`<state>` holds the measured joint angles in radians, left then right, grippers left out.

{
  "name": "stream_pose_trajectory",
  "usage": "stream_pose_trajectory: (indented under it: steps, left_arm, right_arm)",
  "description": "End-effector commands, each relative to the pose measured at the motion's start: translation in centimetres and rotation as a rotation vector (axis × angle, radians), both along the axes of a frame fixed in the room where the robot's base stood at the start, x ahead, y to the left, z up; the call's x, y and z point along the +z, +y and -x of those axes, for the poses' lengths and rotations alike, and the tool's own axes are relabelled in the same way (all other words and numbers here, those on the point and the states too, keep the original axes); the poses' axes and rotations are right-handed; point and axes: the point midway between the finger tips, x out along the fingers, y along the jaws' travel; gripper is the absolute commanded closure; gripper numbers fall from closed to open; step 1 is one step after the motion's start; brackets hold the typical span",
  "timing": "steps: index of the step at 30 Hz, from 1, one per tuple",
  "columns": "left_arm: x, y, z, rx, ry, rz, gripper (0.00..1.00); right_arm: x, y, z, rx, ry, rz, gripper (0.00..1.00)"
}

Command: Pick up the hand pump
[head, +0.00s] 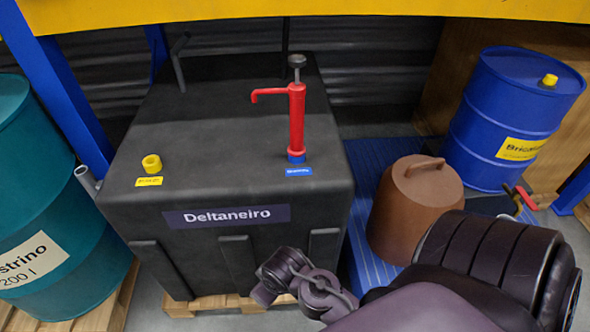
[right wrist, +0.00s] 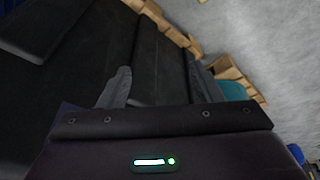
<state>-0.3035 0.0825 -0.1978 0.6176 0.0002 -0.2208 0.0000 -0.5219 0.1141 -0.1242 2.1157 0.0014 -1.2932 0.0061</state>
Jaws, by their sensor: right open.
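The hand pump (head: 296,118) is red with a spout pointing left and a dark knob on top. It stands upright in a blue fitting on the top of the black Deltaneiro tank (head: 190,120), near the tank's right edge. My right gripper (right wrist: 158,85) is open, with nothing seen between its fingers. In the head view my right arm comes in from the lower right, and its end is low in front of the tank, below and apart from the pump. The pump does not show in the right wrist view. My left gripper is in neither view.
A yellow cap (head: 152,163) sits at the tank top's left. A brown lidded container (head: 405,215) stands right of the tank, with a blue drum (head: 500,120) behind. A teal drum (head: 40,200) is at left. A yellow beam (head: 300,8) crosses above. Around the pump, the tank top is clear.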

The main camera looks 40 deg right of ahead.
Motion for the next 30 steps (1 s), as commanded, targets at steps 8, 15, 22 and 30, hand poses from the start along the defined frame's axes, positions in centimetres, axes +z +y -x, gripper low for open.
stream_pose_trajectory:
  steps: [8,15,22,30]
  left_arm:
    - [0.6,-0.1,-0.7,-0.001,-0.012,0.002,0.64]
    - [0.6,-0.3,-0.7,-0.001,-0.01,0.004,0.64]
    - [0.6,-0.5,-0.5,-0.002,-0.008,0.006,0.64]
    - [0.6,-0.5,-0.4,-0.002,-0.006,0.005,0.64]
  right_arm:
    - [10.6,-5.3,-5.3,-0.143,-0.298,0.023,0.41]
    - [15.3,-12.6,-11.4,-0.289,-0.648,0.053,0.41]
    - [21.0,-21.1,-15.4,-0.404,-1.03,0.092,0.41]
    - [25.2,-26.2,-16.3,-0.446,-1.275,0.119,0.41]
